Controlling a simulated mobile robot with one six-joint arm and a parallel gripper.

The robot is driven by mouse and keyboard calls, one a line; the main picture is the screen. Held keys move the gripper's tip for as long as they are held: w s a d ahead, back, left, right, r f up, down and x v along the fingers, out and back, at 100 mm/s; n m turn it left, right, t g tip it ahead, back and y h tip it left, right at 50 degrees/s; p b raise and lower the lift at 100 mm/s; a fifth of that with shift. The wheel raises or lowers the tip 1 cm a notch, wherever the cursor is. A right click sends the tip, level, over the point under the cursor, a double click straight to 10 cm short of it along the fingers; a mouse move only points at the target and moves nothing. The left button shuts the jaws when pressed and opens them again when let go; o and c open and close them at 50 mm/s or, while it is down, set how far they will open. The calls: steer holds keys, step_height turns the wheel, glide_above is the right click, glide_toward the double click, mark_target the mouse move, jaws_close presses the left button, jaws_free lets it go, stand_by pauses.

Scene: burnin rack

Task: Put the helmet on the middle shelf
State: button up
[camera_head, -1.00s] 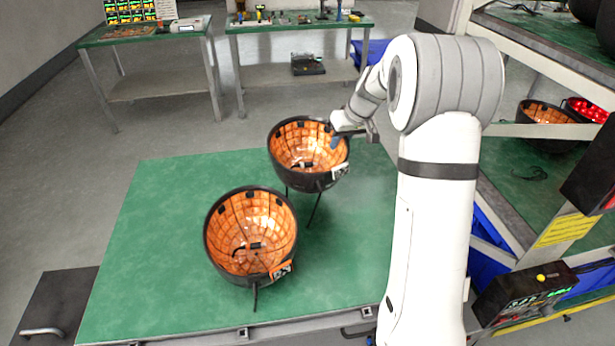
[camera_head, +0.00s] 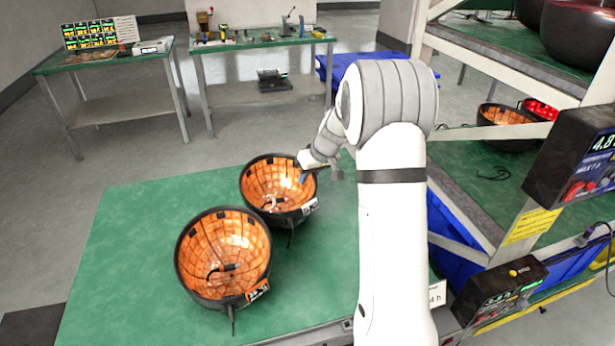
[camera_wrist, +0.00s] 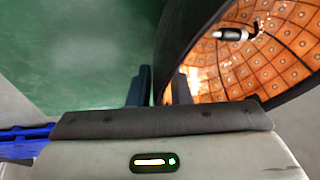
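Two bowl-shaped black helmets with glowing orange tiled insides sit open side up at a green table (camera_head: 130,240). The back helmet (camera_head: 272,185) is under my gripper (camera_head: 306,172), and the front helmet (camera_head: 222,258) is nearer me, overlapping it in the picture. In the wrist view, one finger of my gripper (camera_wrist: 158,88) is outside the back helmet's rim and one inside, close on it; its orange inside (camera_wrist: 270,55) fills the upper right. Whether its underside touches the table is unclear. The middle shelf (camera_head: 520,185) of the rack is at right, partly hidden.
Another orange-lined helmet (camera_head: 505,115) and a red-lit bowl (camera_head: 540,108) stand on that shelf. White rack beams (camera_head: 500,65) and a dark display box (camera_head: 578,160) edge the rack. A second box (camera_head: 505,290) is lower. Benches stand behind; the table's left part is clear.

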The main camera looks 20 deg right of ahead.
steer(key=o, duration=0.4)
steer(key=shift+c, duration=0.2)
steer(key=shift+d+r, duration=0.1)
steer(key=shift+r, duration=0.35)
steer(key=v, duration=1.1)
steer(key=s+a+r, duration=0.1)
steer(key=s+a, duration=0.2)
steer(key=s, duration=0.4)
steer(key=s+a+r+m+h, duration=0.1)
steer(key=s+a+r, duration=0.1)
steer(key=s, duration=0.6)
steer(key=shift+a+g, duration=0.4)
steer(key=shift+a, duration=0.4)
steer(key=shift+o, duration=0.3)
steer(key=s+a+f+h, duration=0.1)
steer(key=s, duration=0.7)
steer(key=s+a+f+m, duration=0.1)
steer(key=s+f, duration=0.1)
steer(key=s, duration=0.6)
steer(key=shift+s+a+m+g+h, duration=0.3)
steer(key=shift+s+a+h, duration=0.1)
steer(key=shift+s+f, duration=0.15)
steer(key=shift+s, duration=0.1)
